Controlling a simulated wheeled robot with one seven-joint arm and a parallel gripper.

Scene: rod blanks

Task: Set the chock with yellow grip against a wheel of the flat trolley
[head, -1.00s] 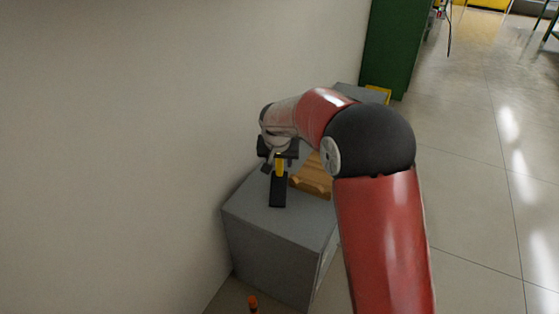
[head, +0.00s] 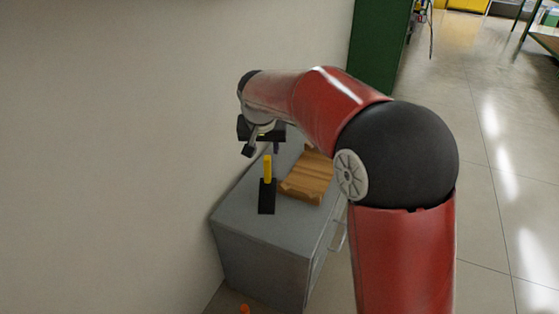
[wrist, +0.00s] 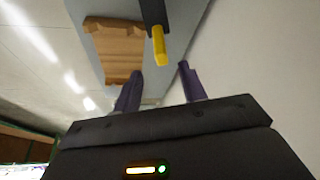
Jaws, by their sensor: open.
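The chock with yellow grip (head: 267,196) stands on top of a grey cabinet, its black body low and its yellow grip upright. It also shows in the wrist view (wrist: 158,46), at the top, slightly beyond the fingertips. My gripper (head: 263,149) is above and behind the chock in the head view. In the wrist view my gripper (wrist: 160,80) has its two fingers spread, with nothing between them. I cannot make out the flat trolley or its wheels in either view.
The grey cabinet (head: 262,228) stands against the pale wall. A wooden piece (head: 309,178) lies on it just right of the chock. A tall green cabinet (head: 378,45) stands farther back. An orange tip (head: 244,309) shows at the bottom edge. The floor at right is open.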

